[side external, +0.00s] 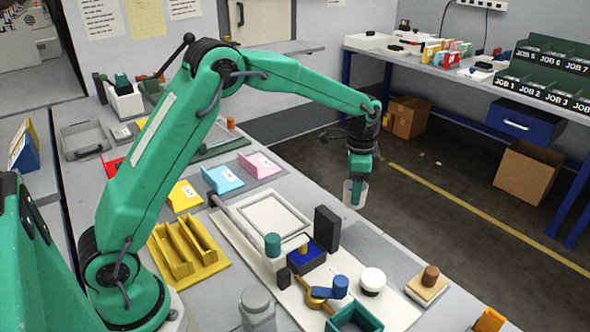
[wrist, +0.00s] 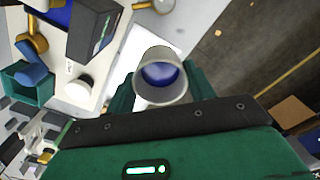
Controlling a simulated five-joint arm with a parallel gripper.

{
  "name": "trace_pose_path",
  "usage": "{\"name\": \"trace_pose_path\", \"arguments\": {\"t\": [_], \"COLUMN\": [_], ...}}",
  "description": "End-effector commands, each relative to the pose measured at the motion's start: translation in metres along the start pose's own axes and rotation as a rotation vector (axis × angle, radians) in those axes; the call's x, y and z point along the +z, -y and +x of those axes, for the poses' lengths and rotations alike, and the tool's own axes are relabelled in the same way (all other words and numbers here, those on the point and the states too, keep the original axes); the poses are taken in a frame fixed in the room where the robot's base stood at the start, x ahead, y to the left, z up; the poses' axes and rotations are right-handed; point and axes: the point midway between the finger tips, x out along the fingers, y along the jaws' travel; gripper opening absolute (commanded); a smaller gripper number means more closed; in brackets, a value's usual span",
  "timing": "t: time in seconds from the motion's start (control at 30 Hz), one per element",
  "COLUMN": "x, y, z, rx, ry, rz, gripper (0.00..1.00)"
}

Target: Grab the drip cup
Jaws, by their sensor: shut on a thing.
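The drip cup (side external: 355,194) is a small pale cup; in the wrist view it is the whitish cup (wrist: 160,95) with blue inside. My gripper (side external: 358,180) is shut on the cup, its green fingers on either side of the wall. In the wrist view the gripper (wrist: 160,98) has the cup between its fingers, its open mouth facing the camera. In the side view the cup hangs below my gripper, near the bench's far right edge; its exact height above the bench I cannot tell.
The white plotter base (side external: 237,232) carries a tall black block (side external: 327,230), a blue block (side external: 306,257) and a white round knob (side external: 372,281). A yellow rack (side external: 188,252) and coloured card holders stand to the left. Open floor (side external: 420,210) lies beyond the bench edge.

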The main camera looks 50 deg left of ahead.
Motion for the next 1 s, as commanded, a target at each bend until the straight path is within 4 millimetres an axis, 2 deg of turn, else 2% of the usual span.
{"name": "trace_pose_path", "arguments": {"t": [0.1, 0.3, 1.0], "x": [-0.005, -0.009, -0.011], "y": [-0.015, -0.028, -0.032], "z": [-0.01, -0.018, -0.02], "rx": [-0.001, 0.0, -0.001], "ry": [-0.002, 0.0, -0.001], "rz": [0.002, 0.0, 0.0], "gripper": [0.3, 0.3, 0.3]}}
